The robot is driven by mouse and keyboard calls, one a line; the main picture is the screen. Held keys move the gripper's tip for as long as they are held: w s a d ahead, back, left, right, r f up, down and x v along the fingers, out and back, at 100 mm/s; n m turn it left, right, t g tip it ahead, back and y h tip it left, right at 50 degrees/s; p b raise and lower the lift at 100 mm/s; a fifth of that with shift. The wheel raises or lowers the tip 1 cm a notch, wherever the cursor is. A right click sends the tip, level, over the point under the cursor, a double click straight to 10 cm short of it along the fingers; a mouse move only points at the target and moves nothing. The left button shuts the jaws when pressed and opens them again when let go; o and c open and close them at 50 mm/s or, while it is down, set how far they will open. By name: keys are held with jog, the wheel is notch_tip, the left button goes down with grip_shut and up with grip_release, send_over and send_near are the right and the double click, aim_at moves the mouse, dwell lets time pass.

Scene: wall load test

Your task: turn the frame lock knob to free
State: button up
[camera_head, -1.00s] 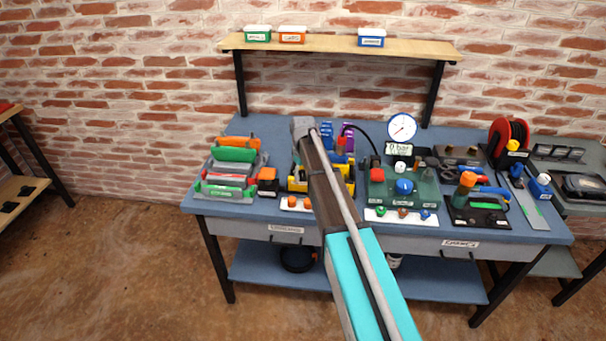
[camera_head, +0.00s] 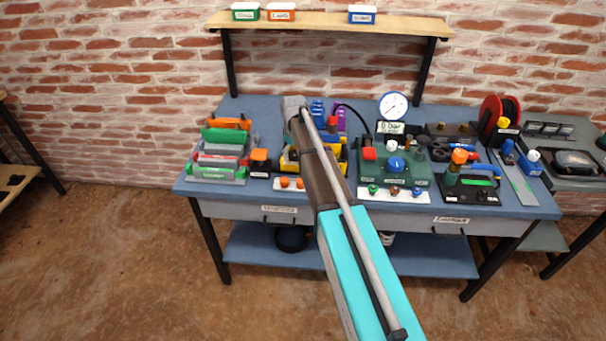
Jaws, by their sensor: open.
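I cannot tell which knob is the frame lock knob, as the labels are too small to read. A yellow fixture (camera_head: 291,162) with a red knob (camera_head: 332,123) stands mid-bench, partly hidden behind my arm. My arm reaches over the bench from the lower right. Its grey far end shows left of the red knob, but my gripper's fingers do not show.
The blue workbench (camera_head: 255,108) stands against a brick wall. A gauge (camera_head: 393,105), a red reel (camera_head: 495,112) and a rack of coloured bars (camera_head: 218,172) stand on it.

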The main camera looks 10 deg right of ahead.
aim_at(295, 153)
jog(key=shift+m, duration=0.3)
jog(key=m, duration=0.8)
jog(key=shift+m, duration=0.4)
jog(key=m, duration=0.8)
jog(key=shift+m, duration=0.4)
notch_tip(295, 153, up, 14)
jog(key=p, duration=1.4)
jog(key=s+f+n+b, duration=0.3)
jog(key=s+n, duration=0.1)
jog(key=s, duration=0.6)
jog(key=s+f+n+b, duration=0.3)
jog(key=s+n, duration=0.1)
jog(key=s, duration=0.6)
jog(key=s+f+n+b, duration=0.3)
jog(key=s+n, duration=0.1)
jog(key=s, duration=0.6)
jog(key=shift+f+n, duration=0.25)
jog(key=shift+n, duration=0.15)
